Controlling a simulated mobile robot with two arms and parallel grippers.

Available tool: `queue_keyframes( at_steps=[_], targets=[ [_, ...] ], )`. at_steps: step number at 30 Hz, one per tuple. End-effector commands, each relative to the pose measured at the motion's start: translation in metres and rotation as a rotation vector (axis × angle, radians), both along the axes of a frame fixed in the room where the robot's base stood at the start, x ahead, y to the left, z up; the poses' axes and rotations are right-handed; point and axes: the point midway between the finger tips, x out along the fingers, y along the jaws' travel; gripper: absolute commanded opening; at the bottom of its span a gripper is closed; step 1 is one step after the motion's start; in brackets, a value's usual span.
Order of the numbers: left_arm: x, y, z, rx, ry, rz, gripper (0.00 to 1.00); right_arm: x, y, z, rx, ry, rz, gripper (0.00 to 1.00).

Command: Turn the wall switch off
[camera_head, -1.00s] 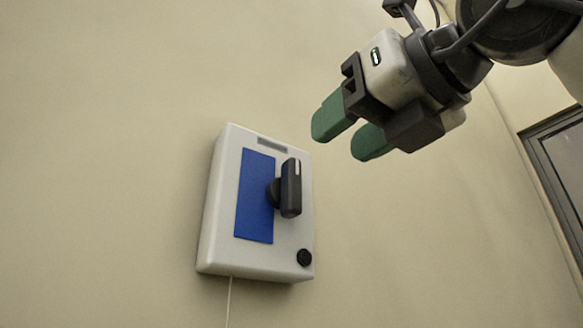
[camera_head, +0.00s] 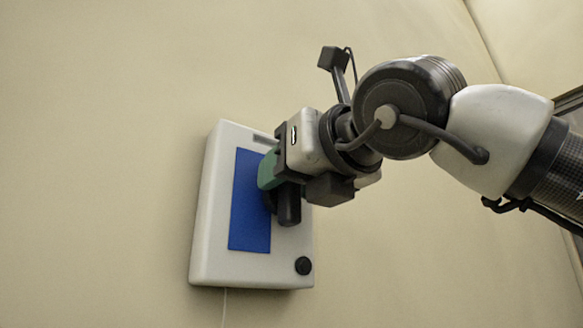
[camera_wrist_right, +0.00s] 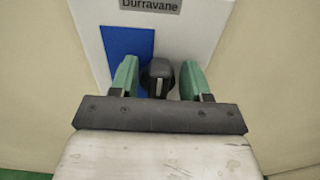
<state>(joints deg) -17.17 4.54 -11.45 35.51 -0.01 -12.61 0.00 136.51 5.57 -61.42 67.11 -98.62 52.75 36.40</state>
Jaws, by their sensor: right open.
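The wall switch is a white box (camera_head: 212,235) on the wall with a blue panel (camera_head: 248,205) and a black knob (camera_head: 289,208). In the head view the knob is partly hidden behind my right gripper (camera_head: 275,175). In the right wrist view the knob (camera_wrist_right: 158,75) stands between the two green fingers of my right gripper (camera_wrist_right: 160,82). The fingers are open, one on each side, with a narrow gap showing to the knob. My left gripper is in neither view.
A small black round button (camera_head: 303,265) is at the box's lower right. A label reading "Durravane" (camera_wrist_right: 150,5) is at the box's top. A thin cable (camera_head: 224,308) hangs below. The surrounding wall is bare. A dark-framed edge (camera_head: 570,100) is at far right.

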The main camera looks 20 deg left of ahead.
Motion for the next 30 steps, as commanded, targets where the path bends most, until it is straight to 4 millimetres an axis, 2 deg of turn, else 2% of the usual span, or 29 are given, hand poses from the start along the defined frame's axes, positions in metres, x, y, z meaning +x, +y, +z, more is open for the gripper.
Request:
queue_keyframes(
  at_steps=[4,9,10,20,30],
  targets=[
    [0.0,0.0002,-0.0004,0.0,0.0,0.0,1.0,-0.0002,0.0001,-0.0004,0.0,0.0,0.0,0.47],
    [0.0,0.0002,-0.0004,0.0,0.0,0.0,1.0,-0.0004,0.0,-0.0003,0.0,0.0,0.001,0.21],
    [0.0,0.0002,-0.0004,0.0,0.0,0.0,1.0,-0.0004,0.0,-0.0003,-0.001,-0.001,0.001,0.19],
    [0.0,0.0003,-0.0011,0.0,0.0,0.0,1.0,-0.0014,0.0007,-0.0004,-0.034,-0.043,0.001,0.19],
    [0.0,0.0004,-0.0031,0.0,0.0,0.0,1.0,-0.0051,0.0039,-0.0012,-0.185,-0.236,0.001,0.19]
  ],
)
